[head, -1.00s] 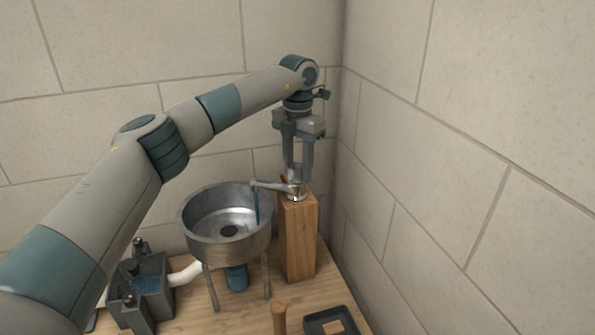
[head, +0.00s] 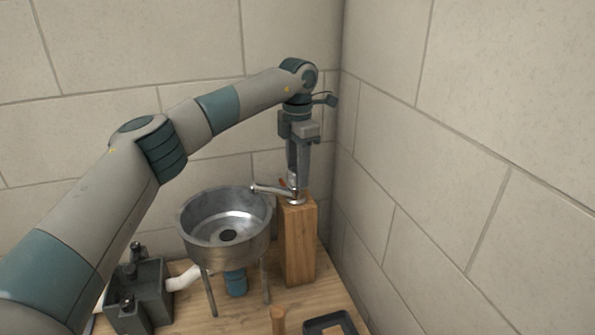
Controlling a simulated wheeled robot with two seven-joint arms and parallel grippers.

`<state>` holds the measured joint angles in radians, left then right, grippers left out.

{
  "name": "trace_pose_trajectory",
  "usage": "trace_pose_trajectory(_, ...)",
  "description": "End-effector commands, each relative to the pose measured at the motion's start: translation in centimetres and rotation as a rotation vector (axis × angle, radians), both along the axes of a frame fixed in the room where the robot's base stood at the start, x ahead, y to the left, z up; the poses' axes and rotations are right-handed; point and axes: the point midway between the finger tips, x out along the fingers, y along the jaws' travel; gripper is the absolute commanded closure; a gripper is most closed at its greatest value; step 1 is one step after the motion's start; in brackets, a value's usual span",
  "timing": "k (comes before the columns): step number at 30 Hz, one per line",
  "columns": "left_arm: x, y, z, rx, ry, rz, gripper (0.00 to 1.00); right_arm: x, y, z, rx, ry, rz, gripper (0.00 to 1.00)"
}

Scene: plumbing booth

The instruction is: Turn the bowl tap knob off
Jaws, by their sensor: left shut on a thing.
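The bowl tap (head: 272,190) is a metal faucet on top of an upright wooden post, and its spout reaches left over the rim of the metal bowl (head: 226,250). No blue stream shows under the spout. My left gripper (head: 297,187) points straight down above the post and is shut on the tap knob. My right gripper is not in view.
The wooden post (head: 299,245) stands near the wall corner, right of the bowl. The bowl stands on thin legs on the wooden table. A dark grey device (head: 138,295) sits at left, joined by a white pipe (head: 184,279). A black tray (head: 330,324) lies at front.

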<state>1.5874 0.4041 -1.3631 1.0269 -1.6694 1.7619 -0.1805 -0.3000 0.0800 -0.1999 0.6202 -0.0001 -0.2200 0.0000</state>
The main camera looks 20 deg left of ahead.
Motion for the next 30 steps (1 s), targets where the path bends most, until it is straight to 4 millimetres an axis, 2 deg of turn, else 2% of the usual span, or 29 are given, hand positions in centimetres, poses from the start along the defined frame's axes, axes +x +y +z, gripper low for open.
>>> trace_pose_trajectory(2,0.1,0.0,0.3,-0.001,-0.006,0.0,0.85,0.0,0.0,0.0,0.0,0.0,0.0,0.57)
trace_pose_trajectory(3,0.1,0.0,0.3,-0.001,-0.006,0.0,0.56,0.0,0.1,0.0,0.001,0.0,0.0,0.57)
trace_pose_trajectory(5,0.1,0.0,0.3,-0.001,-0.004,0.0,0.44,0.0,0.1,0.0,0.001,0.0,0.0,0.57)
trace_pose_trajectory(14,0.0,0.0,0.1,0.0,-0.001,0.001,0.44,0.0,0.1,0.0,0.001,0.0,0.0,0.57)
trace_pose_trajectory(20,0.1,0.0,0.8,0.001,-0.002,0.001,0.44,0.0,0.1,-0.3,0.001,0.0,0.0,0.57)
trace_pose_trajectory(26,0.0,-0.1,3.1,-0.001,-0.004,0.0,0.44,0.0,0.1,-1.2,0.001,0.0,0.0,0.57)
trace_pose_trajectory(30,0.1,0.0,5.6,-0.001,-0.005,0.002,0.44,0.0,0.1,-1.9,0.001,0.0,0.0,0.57)
